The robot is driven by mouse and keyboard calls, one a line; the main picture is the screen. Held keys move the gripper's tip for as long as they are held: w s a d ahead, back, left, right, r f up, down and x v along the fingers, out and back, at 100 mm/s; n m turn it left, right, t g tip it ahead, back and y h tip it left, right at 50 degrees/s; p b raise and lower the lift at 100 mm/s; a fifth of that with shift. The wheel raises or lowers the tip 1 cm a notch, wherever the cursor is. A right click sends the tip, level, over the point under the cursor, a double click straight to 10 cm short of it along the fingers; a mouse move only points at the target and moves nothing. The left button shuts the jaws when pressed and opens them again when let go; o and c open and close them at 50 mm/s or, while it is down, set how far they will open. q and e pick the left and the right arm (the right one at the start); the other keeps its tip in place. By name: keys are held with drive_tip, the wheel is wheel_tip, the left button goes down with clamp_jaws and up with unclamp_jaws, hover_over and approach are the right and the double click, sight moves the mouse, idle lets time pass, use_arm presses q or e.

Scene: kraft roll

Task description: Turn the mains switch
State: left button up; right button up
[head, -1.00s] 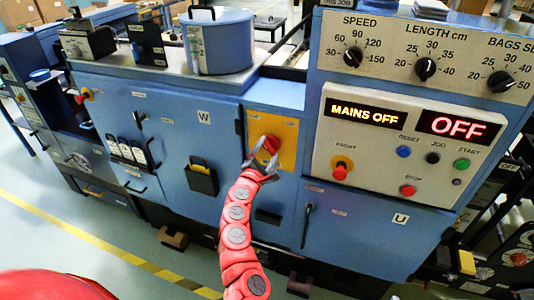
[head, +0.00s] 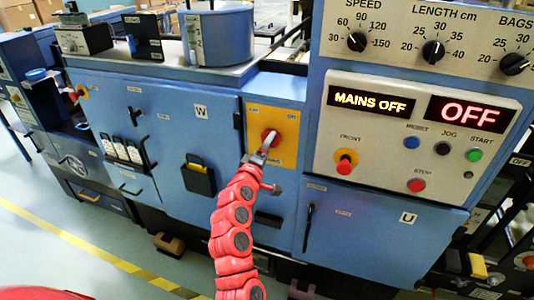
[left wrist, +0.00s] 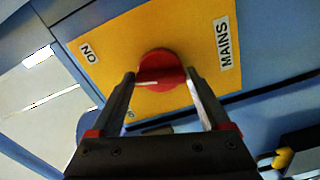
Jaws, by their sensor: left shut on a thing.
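The mains switch is a round red knob (head: 270,138) on a yellow plate (head: 287,121) on the front of the blue machine. My left gripper (head: 268,146) is shut on the knob, with its arm reaching up from below. In the left wrist view the knob (left wrist: 160,66) sits between the two fingers of the gripper (left wrist: 161,78). A pale mark on the knob points left there. A MAINS label (left wrist: 223,43) and a second short label (left wrist: 89,53) are on the plate. The lit display (head: 371,100) reads MAINS OFF. My right gripper is not in view.
Right of the switch, a control panel (head: 330,150) carries several buttons and a second display (head: 468,114) reading OFF. A black holder (head: 198,178) sticks out left of the switch. A handle (head: 308,222) is on the lower door. The floor at left is clear.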

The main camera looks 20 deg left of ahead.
use_arm(q)
drive_tip(key=shift+f+m+b, duration=0.15)
drive_tip(key=shift+m+b, duration=1.05)
drive_tip(key=shift+m, duration=0.25)
drive_tip(key=shift+f+m+b, duration=0.1)
drive_tip(key=shift+m+b, duration=1.1)
drive_tip(key=shift+m, duration=0.25)
drive_tip(key=o, duration=1.2)
